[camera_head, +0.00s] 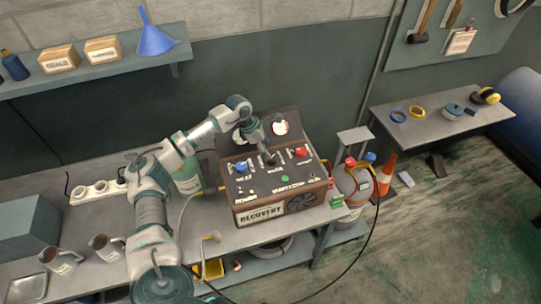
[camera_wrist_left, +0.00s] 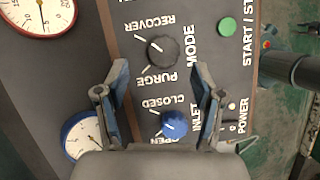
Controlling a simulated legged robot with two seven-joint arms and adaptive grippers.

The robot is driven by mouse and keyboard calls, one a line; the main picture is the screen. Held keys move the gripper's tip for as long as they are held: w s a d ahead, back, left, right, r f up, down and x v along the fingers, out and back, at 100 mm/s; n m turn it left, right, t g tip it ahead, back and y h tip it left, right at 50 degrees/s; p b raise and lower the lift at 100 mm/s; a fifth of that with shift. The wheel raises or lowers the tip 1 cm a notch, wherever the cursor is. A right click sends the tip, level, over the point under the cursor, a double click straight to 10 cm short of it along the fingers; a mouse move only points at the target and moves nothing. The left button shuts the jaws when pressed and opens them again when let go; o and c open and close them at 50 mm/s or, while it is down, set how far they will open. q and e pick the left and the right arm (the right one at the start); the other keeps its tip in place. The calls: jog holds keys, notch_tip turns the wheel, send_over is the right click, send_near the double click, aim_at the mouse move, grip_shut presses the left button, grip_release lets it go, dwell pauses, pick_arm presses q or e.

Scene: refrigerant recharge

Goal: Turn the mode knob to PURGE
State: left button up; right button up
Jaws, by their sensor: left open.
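The recovery machine (camera_head: 260,209) stands on the bench, its sloped dark control panel facing up. In the head view the gripper largely hides that knob. My right gripper does not show.
The blue inlet knob (camera_wrist_left: 174,124) lies close by, between the finger bases in the wrist view. A green button (camera_wrist_left: 227,27) is at the right. A red knob (camera_head: 301,153) sits on the panel. Gauges (camera_head: 280,128) stand behind. A green cylinder (camera_head: 187,177) is left of the machine.

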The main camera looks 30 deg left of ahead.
pick_arm(q)
jog(key=x, duration=0.3)
jog(key=shift+s+d+f, duration=0.25)
jog(key=shift+d+f, duration=0.05)
jog(key=shift+d, duration=0.1)
jog(key=shift+w+f, duration=0.25)
jog(key=shift+f, duration=0.3)
jog(key=shift+w+a+f, duration=0.1)
jog(key=shift+a+f, duration=0.1)
jog(key=shift+a, duration=0.1)
jog(key=shift+d+r, duration=0.1)
jog(key=shift+r, duration=0.05)
jog(key=c, duration=0.8)
jog(key=shift+d, duration=0.2)
jog(key=c, duration=0.3)
